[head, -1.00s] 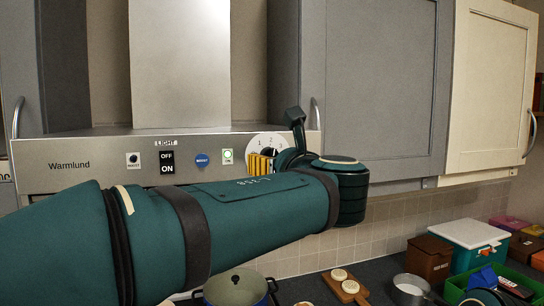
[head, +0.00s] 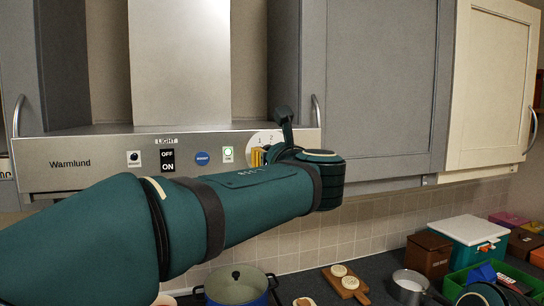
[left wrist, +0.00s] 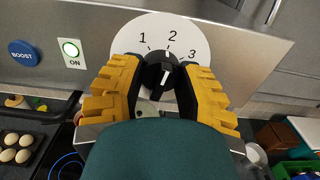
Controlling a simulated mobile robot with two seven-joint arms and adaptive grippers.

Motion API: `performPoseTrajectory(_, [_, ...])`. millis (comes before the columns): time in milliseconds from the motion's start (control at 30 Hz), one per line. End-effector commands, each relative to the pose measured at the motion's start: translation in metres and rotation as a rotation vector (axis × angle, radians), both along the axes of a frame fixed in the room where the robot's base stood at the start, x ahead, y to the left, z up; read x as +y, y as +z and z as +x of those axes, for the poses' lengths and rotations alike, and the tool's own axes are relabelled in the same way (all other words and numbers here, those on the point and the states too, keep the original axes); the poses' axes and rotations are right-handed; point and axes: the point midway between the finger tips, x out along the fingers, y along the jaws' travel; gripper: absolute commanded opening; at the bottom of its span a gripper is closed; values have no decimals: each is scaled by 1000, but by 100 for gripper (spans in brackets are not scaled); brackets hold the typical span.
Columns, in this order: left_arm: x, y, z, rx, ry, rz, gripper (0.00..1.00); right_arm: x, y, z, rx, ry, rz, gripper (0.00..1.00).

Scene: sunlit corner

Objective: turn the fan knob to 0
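The fan knob (left wrist: 161,74) is black with a white line. It sits on a white round dial (left wrist: 200,42) marked 1, 2 and 3, on the right of the Warmlund hood front. The line runs nearly upright, roughly in line with 2; a 0 mark is not visible. My left gripper (left wrist: 161,82) has one yellow finger on each side of the knob, with dark pads against its sides. In the head view my left gripper (head: 258,158) covers the lower dial (head: 263,138) and hides the knob. My right gripper does not show.
Left of the dial are a green-lit ON switch (head: 228,154), a blue BOOST button (head: 202,159) and the light switch (head: 167,161). A grey cabinet (head: 370,80) borders the hood. Below, a blue pot (head: 237,286) and a board (head: 345,284) stand on the counter.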

Motion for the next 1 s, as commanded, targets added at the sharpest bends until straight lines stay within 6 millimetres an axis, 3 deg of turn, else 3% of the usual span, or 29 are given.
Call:
performPoseTrajectory(467, [0,-2,0,-19,1,-61,0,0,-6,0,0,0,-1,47])
performPoseTrajectory(1000, [-1,-3,1,-157,0,-485,0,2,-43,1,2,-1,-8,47])
